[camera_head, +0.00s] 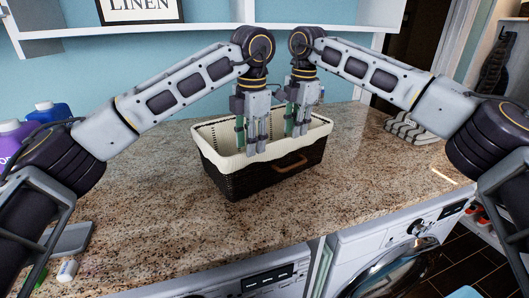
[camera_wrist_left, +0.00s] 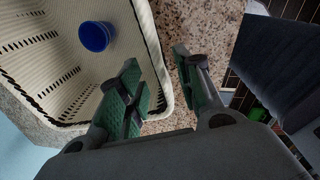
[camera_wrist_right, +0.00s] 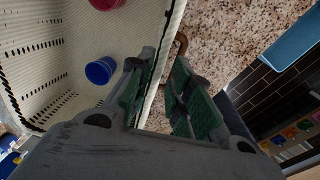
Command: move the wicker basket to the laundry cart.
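The dark wicker basket (camera_head: 240,182) with a cream liner stands on the granite counter, its brown handle (camera_head: 288,163) facing me. A blue cup (camera_wrist_left: 97,36) lies inside; the right wrist view shows it with a red one (camera_wrist_right: 106,4). My left gripper (camera_head: 251,145) is open at the basket's near rim, one finger on the inner side and one on the outer. My right gripper (camera_head: 297,127) is open at the same rim farther right, the rim (camera_wrist_right: 171,35) between its fingers near the handle. I cannot tell whether fingers touch the basket. I cannot identify a laundry cart.
The granite counter (camera_head: 140,215) is clear around the basket. Bottles (camera_head: 50,112) stand at the left, and striped folded cloth (camera_head: 412,130) lies at the back right. A front-loading washer (camera_head: 400,255) is below. A shelf (camera_head: 200,30) hangs behind my arms.

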